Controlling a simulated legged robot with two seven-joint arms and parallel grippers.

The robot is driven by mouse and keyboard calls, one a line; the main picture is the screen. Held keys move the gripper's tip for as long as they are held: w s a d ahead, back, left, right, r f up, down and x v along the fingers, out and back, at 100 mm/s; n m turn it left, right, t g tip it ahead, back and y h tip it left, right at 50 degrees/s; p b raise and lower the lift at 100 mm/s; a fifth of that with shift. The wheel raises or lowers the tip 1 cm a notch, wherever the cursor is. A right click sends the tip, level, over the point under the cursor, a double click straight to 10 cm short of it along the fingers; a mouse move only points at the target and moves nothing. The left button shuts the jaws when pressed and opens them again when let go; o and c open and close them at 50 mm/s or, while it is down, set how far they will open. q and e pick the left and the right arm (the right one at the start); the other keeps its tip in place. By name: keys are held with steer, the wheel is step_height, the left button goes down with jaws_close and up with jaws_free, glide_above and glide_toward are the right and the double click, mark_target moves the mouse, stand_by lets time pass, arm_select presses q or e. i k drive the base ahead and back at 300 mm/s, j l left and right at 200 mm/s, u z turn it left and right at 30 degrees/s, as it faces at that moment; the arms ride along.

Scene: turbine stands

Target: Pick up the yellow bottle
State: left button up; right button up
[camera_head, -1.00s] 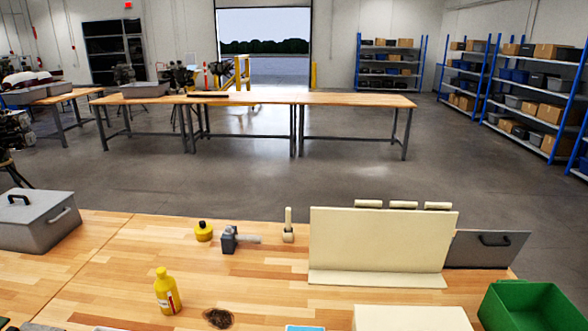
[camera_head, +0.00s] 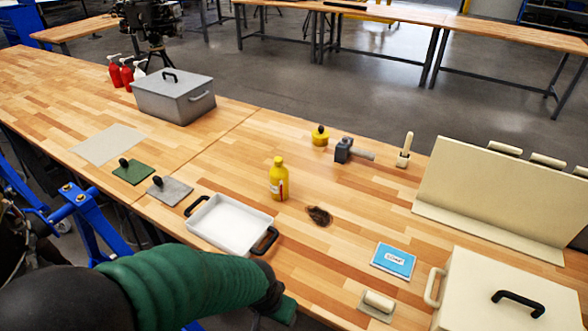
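The yellow bottle (camera_head: 278,182) stands upright on the wooden workbench (camera_head: 240,157), with a yellow cap and a white and red label. It is near the middle of the head view, behind the white tray (camera_head: 229,226). My green-sleeved arm comes in from the lower left, in front of the tray. My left gripper (camera_head: 282,309) is at its end, at the bench's front edge, well short of the bottle. Its fingers are too small and dark to tell whether they are open. My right gripper is not in view.
A grey toolbox (camera_head: 174,96) stands back left. A blue booklet (camera_head: 394,261) and cream box (camera_head: 508,296) are at right.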

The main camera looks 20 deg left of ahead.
mark_target(278, 178)
steer(key=u, duration=1.15)
